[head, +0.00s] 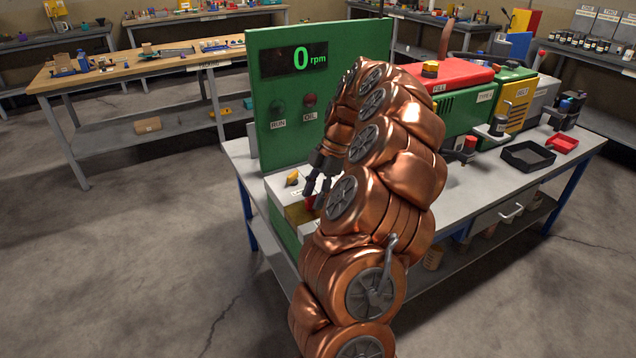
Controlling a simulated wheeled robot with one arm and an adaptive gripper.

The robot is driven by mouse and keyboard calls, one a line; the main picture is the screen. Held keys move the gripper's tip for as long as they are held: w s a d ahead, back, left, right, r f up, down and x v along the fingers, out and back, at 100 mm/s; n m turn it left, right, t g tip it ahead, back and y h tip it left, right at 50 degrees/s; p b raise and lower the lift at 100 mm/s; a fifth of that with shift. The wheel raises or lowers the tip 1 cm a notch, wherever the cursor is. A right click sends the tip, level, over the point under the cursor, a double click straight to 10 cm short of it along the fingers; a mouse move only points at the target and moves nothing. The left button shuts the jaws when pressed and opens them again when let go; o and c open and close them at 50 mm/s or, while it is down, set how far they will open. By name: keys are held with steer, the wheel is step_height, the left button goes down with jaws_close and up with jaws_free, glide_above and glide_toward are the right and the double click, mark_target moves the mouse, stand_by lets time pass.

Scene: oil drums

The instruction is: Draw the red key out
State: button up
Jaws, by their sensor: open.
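My gripper (317,188) reaches down in front of the green panel (345,45), at the left end of the workbench, with its jaws open. A small red piece (310,202) shows just below the fingertips and is probably the red key. It is mostly hidden by my gripper and arm, and I cannot tell whether the fingers touch it. A yellow key-like piece (293,178) stands on the light top of a box (280,187) to the left of my gripper.
The green panel carries a display (295,60) reading 0 rpm, above RUN and OIL lamps. A green machine with a red top (450,75), a black tray (527,156) and a red tray (562,144) stand on the workbench (470,195). Open floor lies to the left.

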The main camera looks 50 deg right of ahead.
steer(key=shift+x, duration=0.8)
jaws_close()
